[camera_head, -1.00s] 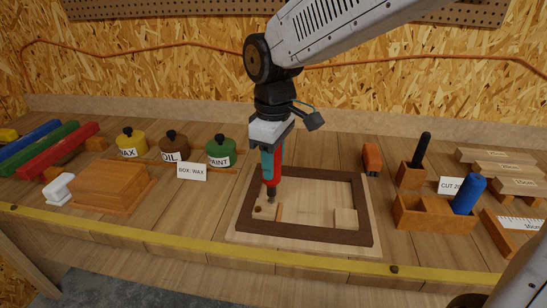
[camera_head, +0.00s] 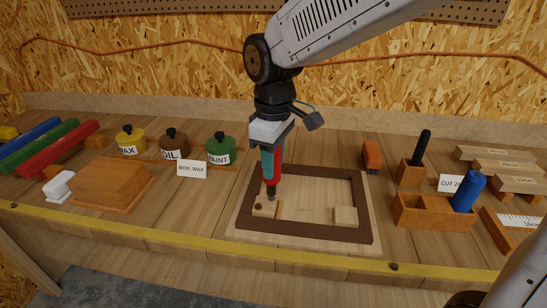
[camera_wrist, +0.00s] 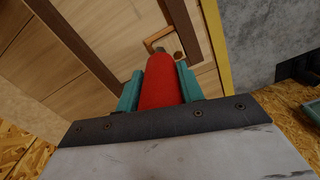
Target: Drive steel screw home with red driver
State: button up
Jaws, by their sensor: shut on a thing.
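The red driver (camera_head: 278,165) hangs upright from my gripper (camera_head: 271,160), tip down. My gripper's teal fingers are shut around its red handle, which also fills the middle of the wrist view (camera_wrist: 163,85). The dark tip is over the small wooden block (camera_head: 265,210) in the front left corner of the dark brown frame (camera_head: 315,235). I cannot tell whether the tip touches the block. A small dark spot (camera_head: 258,205) shows on the block left of the tip. I cannot make out a steel screw for certain.
A second small block (camera_head: 346,216) sits in the frame's front right corner. Wax, oil and paint pots (camera_head: 220,150) stand at the back left. A blue-handled tool (camera_head: 467,194) stands in a wooden holder (camera_head: 415,213) at right. The frame's middle is clear.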

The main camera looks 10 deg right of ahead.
jog(key=shift+f, duration=0.9)
dwell(2.8)
dwell(0.4)
jog(key=shift+r, duration=3.55)
